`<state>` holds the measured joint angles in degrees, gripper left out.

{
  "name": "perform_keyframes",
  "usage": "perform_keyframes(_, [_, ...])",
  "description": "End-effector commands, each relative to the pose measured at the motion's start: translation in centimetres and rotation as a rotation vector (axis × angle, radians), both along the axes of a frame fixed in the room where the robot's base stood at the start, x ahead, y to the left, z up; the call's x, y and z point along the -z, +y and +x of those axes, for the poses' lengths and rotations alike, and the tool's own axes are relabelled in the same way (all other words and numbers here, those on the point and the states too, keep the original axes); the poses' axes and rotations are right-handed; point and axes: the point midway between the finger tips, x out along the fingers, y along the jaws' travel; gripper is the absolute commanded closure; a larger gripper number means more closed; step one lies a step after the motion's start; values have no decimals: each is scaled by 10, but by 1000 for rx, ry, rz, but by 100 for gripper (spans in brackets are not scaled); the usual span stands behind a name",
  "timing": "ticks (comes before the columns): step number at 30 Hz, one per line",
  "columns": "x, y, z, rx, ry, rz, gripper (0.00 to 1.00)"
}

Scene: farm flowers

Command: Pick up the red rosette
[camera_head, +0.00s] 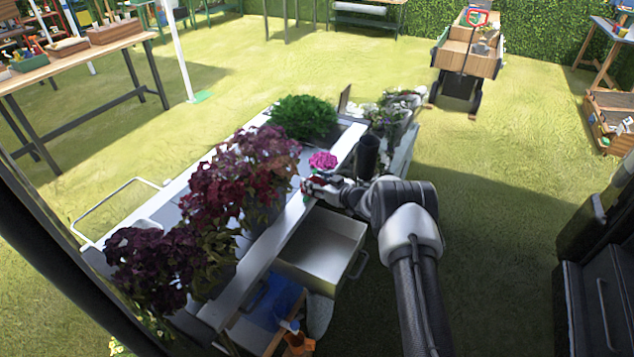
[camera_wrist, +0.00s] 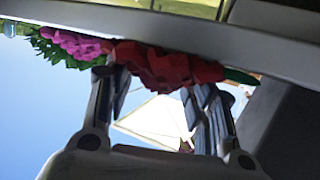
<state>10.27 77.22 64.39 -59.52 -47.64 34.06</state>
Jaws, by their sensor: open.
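The red rosette (camera_wrist: 168,65) spans the gap between the two fingertips of my gripper (camera_wrist: 152,88) in the wrist view. It lies just beyond or between the tips; whether it touches them I cannot tell. The jaws are apart. In the head view my gripper (camera_head: 316,187) is at the right edge of the white cart top, and the rosette is mostly hidden there by the gripper. A pink rosette (camera_head: 323,160) is just behind my gripper; it also shows at the upper left in the wrist view (camera_wrist: 78,44).
Dark red and purple leafy plants (camera_head: 240,175) stand on the cart (camera_head: 180,190) to the left. A green plant (camera_head: 304,118) is behind. A dark cylinder (camera_head: 367,155) and white flowers (camera_head: 392,108) are to the right. An open white drawer (camera_head: 322,248) sticks out below my gripper.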

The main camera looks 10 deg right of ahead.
Motion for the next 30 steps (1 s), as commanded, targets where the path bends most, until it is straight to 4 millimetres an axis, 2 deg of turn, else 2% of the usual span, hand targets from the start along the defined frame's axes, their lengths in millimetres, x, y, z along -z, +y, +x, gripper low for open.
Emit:
perform_keyframes(1, [1,0,0,0,1,-1,50])
perform_keyframes(11, [0,0,0,0,0,0,28])
perform_keyframes(23, [-1,-2,-2,1,0,0,28])
perform_keyframes(26, [-4,-8,-9,3,1,1,28])
perform_keyframes(30, [-12,-20,-29,3,1,1,28])
